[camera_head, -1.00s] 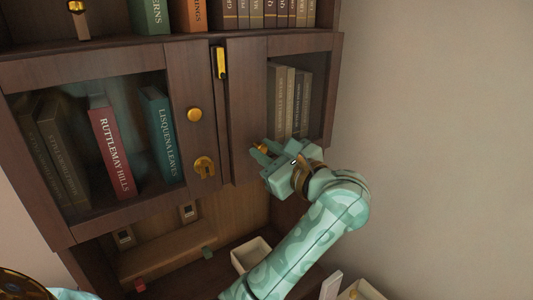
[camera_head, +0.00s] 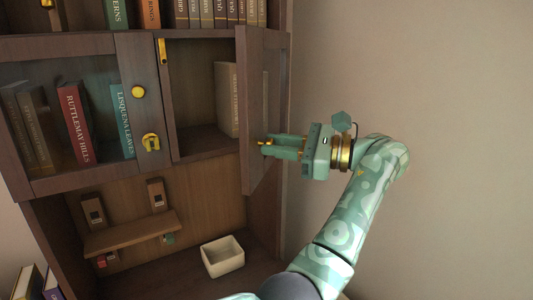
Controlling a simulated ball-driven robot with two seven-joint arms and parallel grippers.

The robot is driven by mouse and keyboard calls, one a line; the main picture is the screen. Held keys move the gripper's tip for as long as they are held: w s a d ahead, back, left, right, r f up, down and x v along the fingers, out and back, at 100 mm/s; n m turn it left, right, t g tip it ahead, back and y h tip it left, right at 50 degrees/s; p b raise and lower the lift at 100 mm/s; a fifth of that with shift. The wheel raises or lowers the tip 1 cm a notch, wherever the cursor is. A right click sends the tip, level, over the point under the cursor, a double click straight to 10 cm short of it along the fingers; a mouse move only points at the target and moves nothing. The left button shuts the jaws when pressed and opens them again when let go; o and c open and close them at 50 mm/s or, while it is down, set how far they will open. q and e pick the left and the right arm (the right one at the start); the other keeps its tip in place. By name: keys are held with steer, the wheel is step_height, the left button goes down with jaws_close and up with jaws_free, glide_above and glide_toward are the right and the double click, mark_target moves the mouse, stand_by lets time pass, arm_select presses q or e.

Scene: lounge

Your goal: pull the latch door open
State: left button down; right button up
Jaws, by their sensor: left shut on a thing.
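The latch door (camera_head: 254,85) is a dark wood-framed panel in the cabinet, hinged on its right side. It stands swung out toward me, at a wide angle to the cabinet front. The compartment (camera_head: 190,100) behind it is open to view. My left gripper (camera_head: 268,147) is shut on the small brass knob (camera_head: 264,141) low on the door's free edge. The fingers partly hide the knob. A brass latch (camera_head: 162,51) hangs at the upper left of the opening, apart from the door. My right gripper is not in view.
A closed glass door (camera_head: 95,75) with a brass knob (camera_head: 138,92) and a brass catch (camera_head: 151,142) is on the left. Inside the open compartment stands a pale book (camera_head: 226,98). A white bin (camera_head: 222,257) sits below. The wall on the right is bare.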

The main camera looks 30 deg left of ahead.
arm_select(q)
steer(key=shift+w+d+n+g, duration=0.3)
steer(key=shift+d+g, duration=0.1)
steer(key=shift+d, duration=0.25)
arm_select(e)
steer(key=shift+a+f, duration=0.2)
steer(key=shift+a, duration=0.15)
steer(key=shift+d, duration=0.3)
arm_select(q)
steer(key=c, duration=1.3)
jaws_free()
steer(key=shift+o, duration=0.2)
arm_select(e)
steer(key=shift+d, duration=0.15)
